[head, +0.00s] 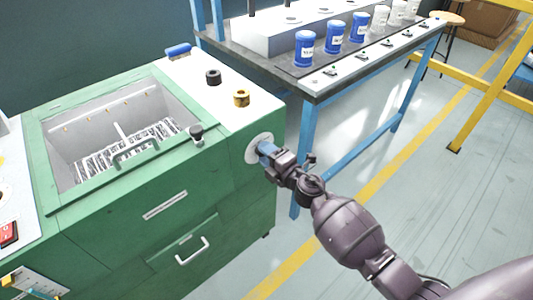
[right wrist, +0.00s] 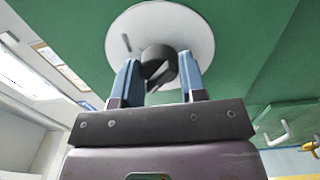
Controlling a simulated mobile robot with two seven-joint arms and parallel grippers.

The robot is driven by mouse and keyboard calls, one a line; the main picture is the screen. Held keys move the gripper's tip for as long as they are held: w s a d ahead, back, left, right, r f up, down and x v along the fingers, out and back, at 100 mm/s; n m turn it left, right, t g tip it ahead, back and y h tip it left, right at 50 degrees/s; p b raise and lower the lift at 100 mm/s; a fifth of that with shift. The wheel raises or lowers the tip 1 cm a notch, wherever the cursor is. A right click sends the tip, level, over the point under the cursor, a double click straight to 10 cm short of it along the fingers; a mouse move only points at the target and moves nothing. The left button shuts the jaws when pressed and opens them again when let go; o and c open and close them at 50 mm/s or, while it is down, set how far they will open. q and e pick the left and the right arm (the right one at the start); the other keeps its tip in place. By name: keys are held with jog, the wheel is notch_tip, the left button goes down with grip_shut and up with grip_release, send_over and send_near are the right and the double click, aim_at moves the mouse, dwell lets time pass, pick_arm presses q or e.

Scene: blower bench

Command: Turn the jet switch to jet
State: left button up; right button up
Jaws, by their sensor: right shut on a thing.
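The jet switch is a dark round knob (right wrist: 158,65) on a white round plate (right wrist: 190,25), which is fixed to the green side of the bench. In the head view the white plate (head: 256,143) shows at the bench's right end, partly covered by my right gripper (head: 268,151). In the right wrist view, the two blue fingers of my right gripper (right wrist: 160,78) stand on either side of the knob and are shut on it. A dark mark shows on the plate left of the knob. My left gripper is not in view.
The green bench (head: 115,245) has an open basin (head: 70,135) with a handled lid, and a drawer handle (head: 192,251) on its front. A table (head: 330,90) with blue and white cups stands behind it.

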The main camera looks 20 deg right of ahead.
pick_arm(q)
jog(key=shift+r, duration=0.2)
pick_arm(e)
jog(key=shift+r+m, duration=0.1)
jog(key=shift+m, duration=0.2)
jog(key=shift+r+m+p, duration=0.1)
jog(key=shift+m+p, duration=0.45)
jog(key=shift+m, duration=0.35)
jog(key=m+p, duration=0.1)
jog(key=m, duration=0.1)
jog(key=shift+m, duration=0.3)
jog(key=shift+m+p, duration=0.35)
jog(key=shift+m, duration=0.35)
jog(key=shift+m+p, duration=0.35)
jog(key=shift+m, duration=0.65)
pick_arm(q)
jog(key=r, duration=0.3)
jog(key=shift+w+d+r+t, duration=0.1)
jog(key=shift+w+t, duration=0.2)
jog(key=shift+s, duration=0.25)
pick_arm(e)
jog(key=shift+f+m, duration=0.2)
jog(key=shift+m, duration=0.1)
